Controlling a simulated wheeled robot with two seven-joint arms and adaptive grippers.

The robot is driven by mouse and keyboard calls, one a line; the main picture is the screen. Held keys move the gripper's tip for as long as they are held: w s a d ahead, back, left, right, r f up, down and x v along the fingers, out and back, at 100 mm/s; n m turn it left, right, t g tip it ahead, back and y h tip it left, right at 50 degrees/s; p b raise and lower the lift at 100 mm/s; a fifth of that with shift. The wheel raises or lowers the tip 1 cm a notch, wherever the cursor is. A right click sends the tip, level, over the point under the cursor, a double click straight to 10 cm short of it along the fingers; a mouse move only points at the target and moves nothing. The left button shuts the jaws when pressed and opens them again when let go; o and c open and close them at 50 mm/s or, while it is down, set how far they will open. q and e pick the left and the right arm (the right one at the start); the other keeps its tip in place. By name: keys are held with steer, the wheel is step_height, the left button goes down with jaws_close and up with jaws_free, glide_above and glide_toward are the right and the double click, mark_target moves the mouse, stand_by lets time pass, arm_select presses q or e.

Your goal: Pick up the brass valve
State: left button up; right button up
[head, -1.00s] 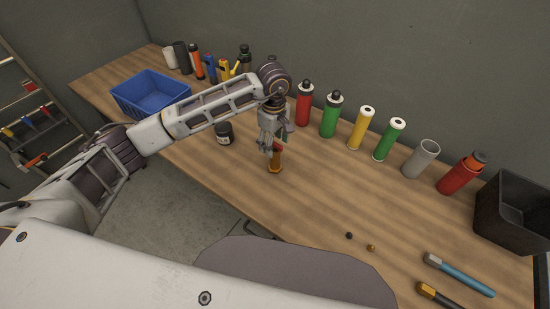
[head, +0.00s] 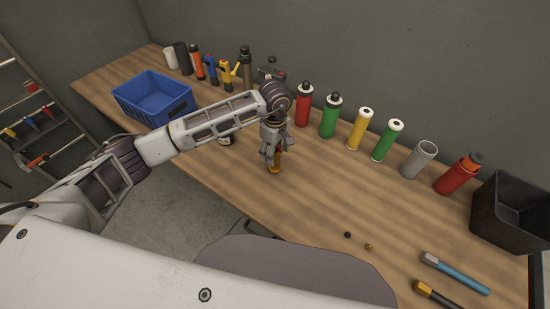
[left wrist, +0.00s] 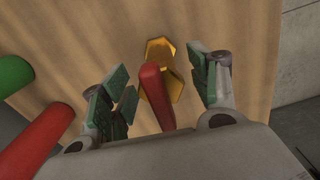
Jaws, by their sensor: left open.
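The brass valve (head: 276,170) stands on the wooden bench, mostly hidden by my left gripper in the head view. In the left wrist view, the valve (left wrist: 172,86) shows gold hexagonal ends and a red handle that points towards the camera. My left gripper (head: 273,160) is pointing down, right over the valve. In the left wrist view, the open fingers of the gripper (left wrist: 163,82) lie on both sides of the valve, with gaps visible. My right gripper is not in view.
A row of bottles and cylinders, including a red bottle (head: 303,104) and a green bottle (head: 331,116), stands along the wall. A blue crate (head: 125,107) is at left, a black bin (head: 480,217) at right. The bench between valve and the blue-handled tool (head: 462,278) is mostly clear.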

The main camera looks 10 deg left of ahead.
arm_select(q)
steer(key=shift+f, duration=0.95)
steer(key=shift+c, duration=0.4)
jaws_close()
steer(key=shift+r, duration=0.1)
step_height(320, 180, up, 8)
steer(key=shift+f+b, duration=0.1)
steer(key=shift+b, duration=0.7)
steer(key=shift+r, duration=1.05)
